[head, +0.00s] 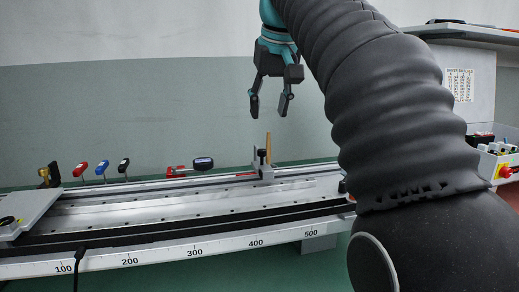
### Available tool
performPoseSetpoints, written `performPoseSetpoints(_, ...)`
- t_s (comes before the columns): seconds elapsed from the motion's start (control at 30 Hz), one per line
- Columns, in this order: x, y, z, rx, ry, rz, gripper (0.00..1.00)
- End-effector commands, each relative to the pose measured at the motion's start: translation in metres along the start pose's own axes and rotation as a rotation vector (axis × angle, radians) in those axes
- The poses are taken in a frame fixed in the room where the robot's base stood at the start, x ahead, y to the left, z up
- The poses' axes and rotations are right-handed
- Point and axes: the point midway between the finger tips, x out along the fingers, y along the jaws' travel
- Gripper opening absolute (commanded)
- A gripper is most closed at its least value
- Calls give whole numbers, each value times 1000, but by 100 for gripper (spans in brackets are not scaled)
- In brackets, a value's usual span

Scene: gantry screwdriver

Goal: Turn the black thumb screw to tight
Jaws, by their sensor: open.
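The black thumb screw (261,154) shows as a small dark knob on a grey clamp block (266,173) that sits on the metal rail. Whether it is loose or tight cannot be seen. My gripper (269,110) is open, empty and pointing down. It hangs above the clamp block, apart from the thumb screw, with a clear gap below its fingertips.
A tan upright piece (268,147) stands right beside the knob. Red (80,169), blue (102,167) and black (124,164) handles stand behind the rail at left. A dark round-headed gauge (203,163) lies left of the clamp. A control box (497,160) is at far right.

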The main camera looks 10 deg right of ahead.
Motion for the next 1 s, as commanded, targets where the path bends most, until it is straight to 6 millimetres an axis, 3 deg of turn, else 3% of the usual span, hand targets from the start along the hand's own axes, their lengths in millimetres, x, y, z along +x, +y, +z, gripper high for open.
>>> performPoseSetpoints(0.03,14,0,2,-1,-3,0,47)
performPoseSetpoints(0.2,46,-1,2,-2,-3,-1,47)
performPoseSetpoints(0.5,90,-2,1,-2,-1,-1,47)
performPoseSetpoints(0.7,102,-2,0,-2,1,-1,47)
performPoseSetpoints(1.0,103,-2,0,-2,1,-1,47)
